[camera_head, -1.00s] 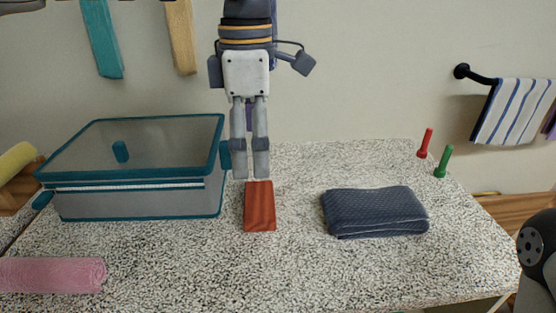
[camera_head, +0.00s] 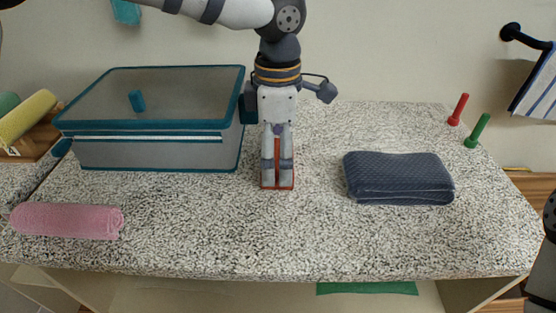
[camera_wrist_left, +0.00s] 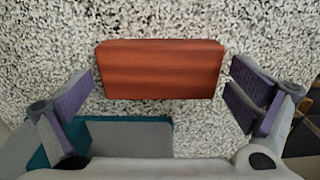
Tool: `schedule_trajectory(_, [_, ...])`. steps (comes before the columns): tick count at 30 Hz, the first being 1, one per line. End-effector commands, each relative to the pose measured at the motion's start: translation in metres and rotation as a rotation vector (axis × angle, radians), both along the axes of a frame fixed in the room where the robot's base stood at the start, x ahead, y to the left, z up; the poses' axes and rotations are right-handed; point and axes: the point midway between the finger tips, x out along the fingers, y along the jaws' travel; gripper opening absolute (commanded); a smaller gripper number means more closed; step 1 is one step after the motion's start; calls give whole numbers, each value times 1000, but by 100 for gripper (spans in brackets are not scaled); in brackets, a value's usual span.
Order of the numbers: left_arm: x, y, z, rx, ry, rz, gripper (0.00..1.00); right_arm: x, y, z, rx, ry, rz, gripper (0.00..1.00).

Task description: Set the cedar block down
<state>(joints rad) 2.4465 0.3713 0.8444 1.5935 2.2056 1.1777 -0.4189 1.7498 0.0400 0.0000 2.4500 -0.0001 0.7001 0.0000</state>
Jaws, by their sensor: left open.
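The cedar block (camera_head: 277,150), red-brown and rectangular, is on the speckled counter (camera_head: 230,225), right of the teal-edged case. My left gripper (camera_head: 277,184) points down over it, and its fingers cover much of the block. In the left wrist view the block (camera_wrist_left: 162,70) shows whole between the open fingers, with a gap at each side. The purple-padded left gripper (camera_wrist_left: 163,82) holds nothing. My right gripper is out of view.
The teal-edged case (camera_head: 150,152) stands close left of the gripper. A folded navy towel (camera_head: 398,178) lies right, a pink rolled towel (camera_head: 68,221) front left. Red (camera_head: 458,109) and green (camera_head: 477,130) pegs stand back right. The front middle counter is clear.

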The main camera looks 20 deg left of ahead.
Motion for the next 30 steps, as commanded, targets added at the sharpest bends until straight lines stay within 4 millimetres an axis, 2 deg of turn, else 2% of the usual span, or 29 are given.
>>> schedule_trajectory(2, [0, 0, 1, 0, -1, 0, 100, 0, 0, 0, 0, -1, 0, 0])
schedule_trajectory(7, [0, 0, 1, 0, -1, 1, 64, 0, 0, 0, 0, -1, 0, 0])
schedule_trajectory(10, [0, 0, 1, 0, -1, 1, 63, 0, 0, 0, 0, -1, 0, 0])
schedule_trajectory(11, [0, 0, 1, -1, -1, 1, 58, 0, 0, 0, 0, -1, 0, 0])
schedule_trajectory(16, [0, 0, 2, -1, -1, 1, 58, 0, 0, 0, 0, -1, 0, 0])
schedule_trajectory(19, [1, 0, 9, -2, -4, 2, 58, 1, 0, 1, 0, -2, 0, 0])
schedule_trajectory(23, [1, -1, 34, -3, -5, 1, 58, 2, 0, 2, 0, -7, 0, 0])
schedule_trajectory(30, [-25, -53, 99, 1, -6, -6, 58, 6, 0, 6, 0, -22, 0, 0])
